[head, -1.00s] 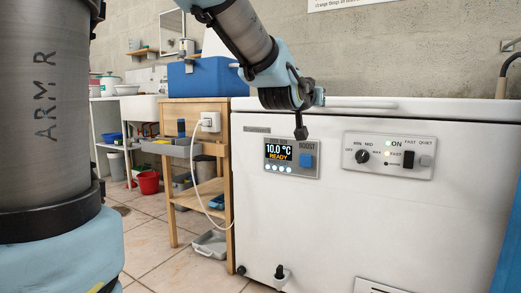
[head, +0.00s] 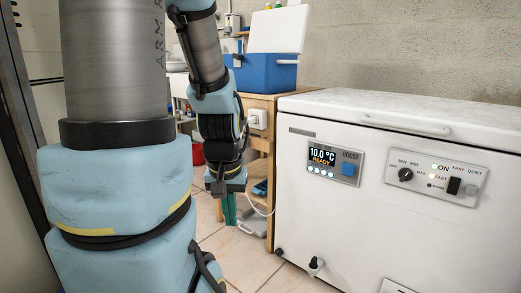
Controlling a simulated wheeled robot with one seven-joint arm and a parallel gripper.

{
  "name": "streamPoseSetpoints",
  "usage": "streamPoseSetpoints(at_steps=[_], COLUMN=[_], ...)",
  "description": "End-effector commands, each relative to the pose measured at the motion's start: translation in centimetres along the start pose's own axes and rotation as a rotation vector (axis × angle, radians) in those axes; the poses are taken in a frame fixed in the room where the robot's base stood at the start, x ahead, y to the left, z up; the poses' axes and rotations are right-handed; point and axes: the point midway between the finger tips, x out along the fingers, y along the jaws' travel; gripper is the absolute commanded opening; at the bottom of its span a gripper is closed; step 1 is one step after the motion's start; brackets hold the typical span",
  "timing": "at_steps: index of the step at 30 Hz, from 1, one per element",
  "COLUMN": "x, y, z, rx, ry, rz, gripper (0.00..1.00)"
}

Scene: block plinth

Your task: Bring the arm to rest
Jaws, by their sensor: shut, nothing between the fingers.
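My arm hangs down beside its large grey and blue links in the head view. My gripper (head: 230,208) points down at its lower end, shut and empty, left of the white chest freezer (head: 330,225) and apart from its front. The freezer's display (head: 323,156) reads 10.0 °C and READY, with a blue button (head: 348,169) beside it. A second panel (head: 436,178) carries a black knob, a dark switch and lit lamps by ON and FAST.
A wooden stand (head: 262,105) behind my gripper bears a blue cool box (head: 268,74) with its white lid up. A white plug (head: 258,119) is on the stand's side. A drain tap (head: 316,264) juts from the freezer's low front. Tiled floor (head: 240,262) is open before it.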

Motion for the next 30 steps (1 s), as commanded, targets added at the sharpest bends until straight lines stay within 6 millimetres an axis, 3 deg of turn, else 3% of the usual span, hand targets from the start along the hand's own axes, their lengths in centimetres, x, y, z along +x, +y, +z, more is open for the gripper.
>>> streamPoseSetpoints(at_steps=[1,21,25,30], x=[-3.4,-24.4,-27.6,-29.9], y=[0.0,0.1,0.2,0.2], z=[-0.5,-3.4,-3.9,-4.2], rx=[0.001,0.003,0.003,0.003], ry=[0.001,0.004,0.004,0.004], rz=[0.0,0.0,0.0,0.0], gripper=[0.0,0.0,0.0,0.0])
